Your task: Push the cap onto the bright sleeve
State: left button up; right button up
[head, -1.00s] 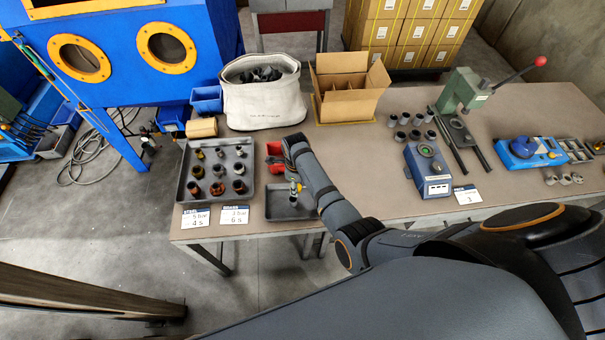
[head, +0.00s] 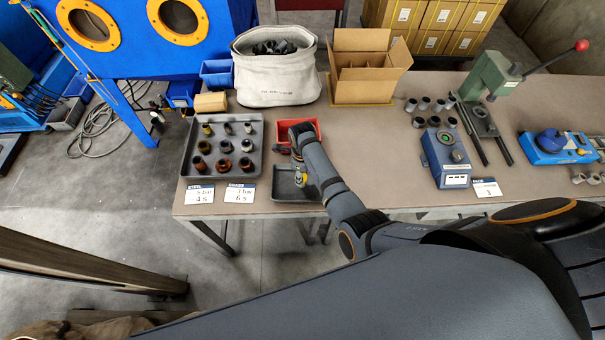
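One arm, my right, reaches in from the right. My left gripper is out of view. Several grey sleeves (head: 438,104) stand left of the green press (head: 494,75). Small shiny rings or sleeves (head: 579,178) sit at the right edge. I cannot tell which piece is the bright sleeve, and I cannot pick out the cap.
A large grey tray (head: 184,150) holds several dark and brass pieces. A red bin (head: 309,126) is behind my gripper. A white bag (head: 275,85), an open carton (head: 362,87), a blue device (head: 448,178) and a blue tool (head: 545,153) also stand there. The table's middle is clear.

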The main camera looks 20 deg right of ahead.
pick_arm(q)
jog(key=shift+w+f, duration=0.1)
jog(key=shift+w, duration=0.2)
pick_arm(e)
jog(key=shift+f, duration=0.2)
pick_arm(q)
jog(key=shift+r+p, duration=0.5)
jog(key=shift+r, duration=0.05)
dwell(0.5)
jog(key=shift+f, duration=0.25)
pick_arm(e)
jog(key=shift+f, duration=0.4)
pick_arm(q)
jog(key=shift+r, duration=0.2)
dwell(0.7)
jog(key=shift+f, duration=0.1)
pick_arm(e)
jog(key=shift+f, duration=0.3)
dwell(0.4)
jog(key=o, duration=1.4)
jog(key=shift+r, duration=0.1)
